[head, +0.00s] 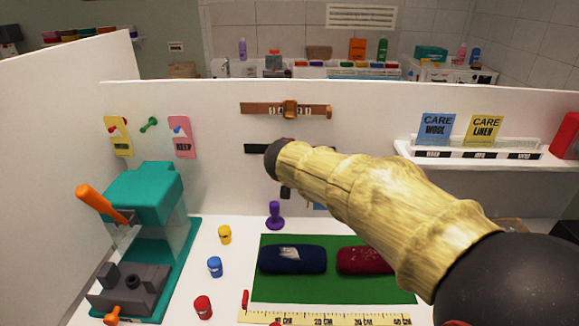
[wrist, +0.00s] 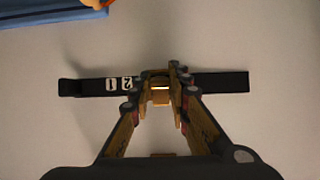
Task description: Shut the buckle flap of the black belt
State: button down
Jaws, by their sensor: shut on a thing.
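The black belt (wrist: 225,82) runs level along the white wall in the wrist view, with white digits on its left part. My gripper (wrist: 160,74) is at the belt's middle, its fingers drawn together at the buckle. The buckle flap is hidden between and behind the fingertips, so its angle cannot be told.
A brown belt (head: 260,108) with a buckle is fixed on the wall above. A teal press (head: 145,190) with an orange lever stands left. A purple stamp (head: 274,215), small coloured pots and a green mat (head: 330,288) with two rolls lie below. A shelf (head: 470,160) is right.

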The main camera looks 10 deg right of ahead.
jog(key=shift+w+f+t+h+b, duration=0.15)
jog(key=shift+f+t+b, duration=0.2)
jog(key=shift+t, duration=0.25)
jog(key=shift+w+f+t+h+b, duration=0.1)
jog(key=shift+f+t+h+b, duration=0.1)
jog(key=shift+t+b, duration=0.3)
jog(key=shift+w+t, duration=0.15)
jog(key=shift+t, duration=0.35)
jog(key=c, duration=1.7)
grip_release()
jog(key=v, duration=1.2)
jog(key=shift+r, duration=0.1)
